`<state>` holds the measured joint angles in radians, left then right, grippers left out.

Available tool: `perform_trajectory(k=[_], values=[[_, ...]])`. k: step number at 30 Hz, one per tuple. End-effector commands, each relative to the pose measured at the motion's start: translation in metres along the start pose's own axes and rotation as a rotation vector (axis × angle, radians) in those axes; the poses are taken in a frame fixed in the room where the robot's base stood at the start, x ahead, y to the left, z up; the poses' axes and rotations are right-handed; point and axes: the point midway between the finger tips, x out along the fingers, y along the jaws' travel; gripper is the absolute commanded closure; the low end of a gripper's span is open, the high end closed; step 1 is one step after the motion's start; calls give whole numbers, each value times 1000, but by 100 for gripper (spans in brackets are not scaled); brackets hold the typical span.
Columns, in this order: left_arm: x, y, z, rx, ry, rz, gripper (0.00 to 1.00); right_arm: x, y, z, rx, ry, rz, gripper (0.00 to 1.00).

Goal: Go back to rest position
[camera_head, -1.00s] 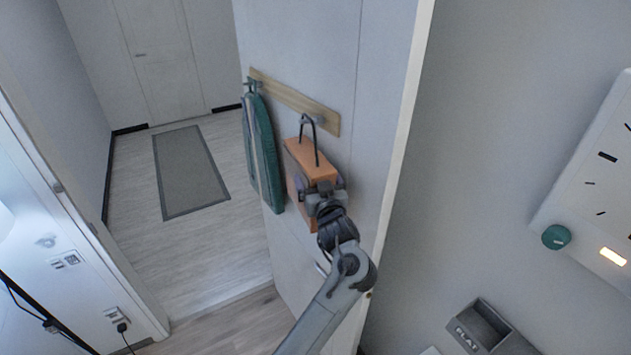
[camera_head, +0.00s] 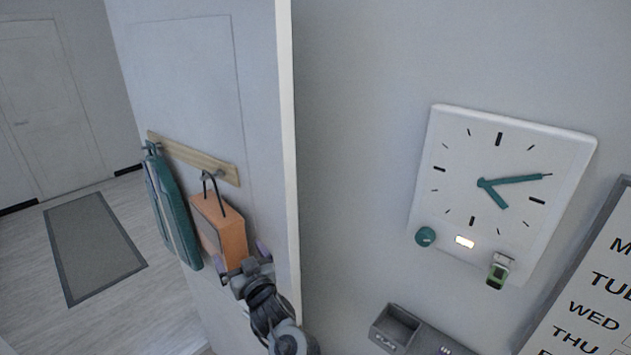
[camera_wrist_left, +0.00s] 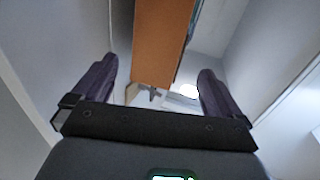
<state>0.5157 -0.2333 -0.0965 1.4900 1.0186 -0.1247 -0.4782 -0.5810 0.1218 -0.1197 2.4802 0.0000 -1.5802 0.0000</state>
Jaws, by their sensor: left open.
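My left gripper (camera_head: 243,260) is at the lower middle of the head view, just below and in front of an orange bag (camera_head: 222,226). The bag hangs by its dark handle from a hook on a wooden rack (camera_head: 195,159) on the open door. In the left wrist view, my left gripper (camera_wrist_left: 157,68) has its two dark fingers wide apart. The orange bag (camera_wrist_left: 160,40) shows beyond them, and they do not grip it. My right gripper is in neither view.
A teal-striped bag (camera_head: 171,208) hangs left of the orange one. The door (camera_head: 262,130) has a free edge near my arm. A wall clock (camera_head: 462,140), a grey wall box (camera_head: 397,325) and a weekday board (camera_head: 590,290) are on the right. A mat (camera_head: 92,245) lies on the floor.

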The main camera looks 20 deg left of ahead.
Motion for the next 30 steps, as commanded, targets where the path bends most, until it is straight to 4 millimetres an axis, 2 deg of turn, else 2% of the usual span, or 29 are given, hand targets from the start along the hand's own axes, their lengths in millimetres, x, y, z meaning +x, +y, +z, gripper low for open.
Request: perform_trajectory(k=[5,7,9,12,14,18,20,23,24,27,30], values=[[-7,-17,50,72,-51,-7,0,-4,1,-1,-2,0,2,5],[-13,-33,83,125,-83,-13,0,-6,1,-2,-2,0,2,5],[-22,-59,119,185,-113,-23,0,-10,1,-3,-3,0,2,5],[-39,-99,158,263,-138,2,0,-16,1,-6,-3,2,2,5],[-52,-118,178,301,-168,49,0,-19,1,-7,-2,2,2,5],[-94,-150,215,355,-289,221,0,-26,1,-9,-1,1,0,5],[-118,-159,226,373,-362,318,0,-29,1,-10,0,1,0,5],[-173,-170,234,408,-518,505,0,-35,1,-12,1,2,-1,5],[-198,-173,234,426,-588,581,0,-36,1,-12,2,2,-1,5],[-252,-179,224,480,-740,731,0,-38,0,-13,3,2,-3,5],[-288,-181,205,533,-846,824,0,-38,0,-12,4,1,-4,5]])
